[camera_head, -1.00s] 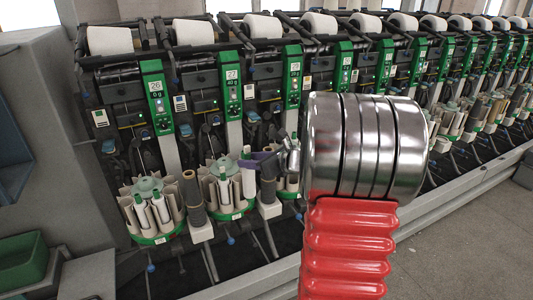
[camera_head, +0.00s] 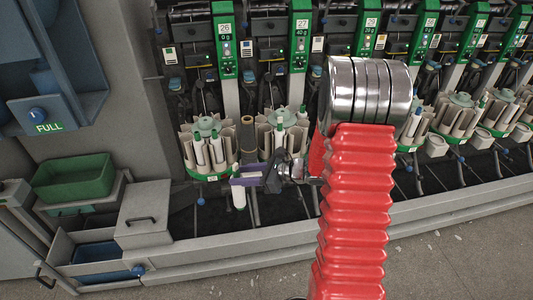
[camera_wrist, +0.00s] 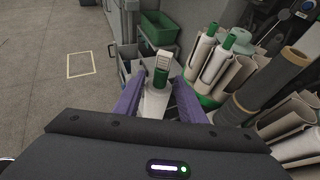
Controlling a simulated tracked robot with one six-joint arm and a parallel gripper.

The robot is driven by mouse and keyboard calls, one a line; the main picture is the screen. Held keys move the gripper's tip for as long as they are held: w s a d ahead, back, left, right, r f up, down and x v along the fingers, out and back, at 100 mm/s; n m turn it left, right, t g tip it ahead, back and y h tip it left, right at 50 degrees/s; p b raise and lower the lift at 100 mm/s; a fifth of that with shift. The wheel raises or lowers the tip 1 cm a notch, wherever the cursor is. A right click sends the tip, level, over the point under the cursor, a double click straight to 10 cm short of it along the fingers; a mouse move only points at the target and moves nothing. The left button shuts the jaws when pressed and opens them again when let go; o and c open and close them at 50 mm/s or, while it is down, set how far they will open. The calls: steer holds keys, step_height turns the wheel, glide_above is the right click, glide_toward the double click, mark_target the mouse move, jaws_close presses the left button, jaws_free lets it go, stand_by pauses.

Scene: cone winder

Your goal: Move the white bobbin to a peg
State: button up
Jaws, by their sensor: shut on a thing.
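My gripper (camera_head: 240,180) has purple fingers, shut on a white bobbin (camera_head: 239,198) that hangs roughly upright below them in the head view. In the wrist view the white bobbin (camera_wrist: 154,103), with its green top, sits between the purple fingers (camera_wrist: 158,92); its lower part is hidden. The gripper is in front of and below the round peg holders of units 26 (camera_head: 210,177) and 27 (camera_head: 284,152). Both holders carry pale tubes and white bobbins with green tops. Individual empty pegs cannot be made out.
A dark grey tube (camera_head: 248,138) stands between the two holders. A green bin (camera_head: 75,180) and a grey lidded box (camera_head: 143,214) are at the left. The machine's grey base rail (camera_head: 260,235) runs below; open floor (camera_head: 450,262) lies in front.

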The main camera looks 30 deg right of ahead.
steer(key=s+a+f+n+g+y, duration=0.1)
steer(key=s+a+f+n, duration=0.1)
steer(key=a+f, duration=0.3)
steer(key=a, duration=0.3)
steer(key=shift+a+g+y, duration=0.3)
steer(key=shift+g, duration=0.1)
steer(key=shift+d, duration=0.15)
steer(key=shift+d+t, duration=0.3)
steer(key=shift+d, duration=0.15)
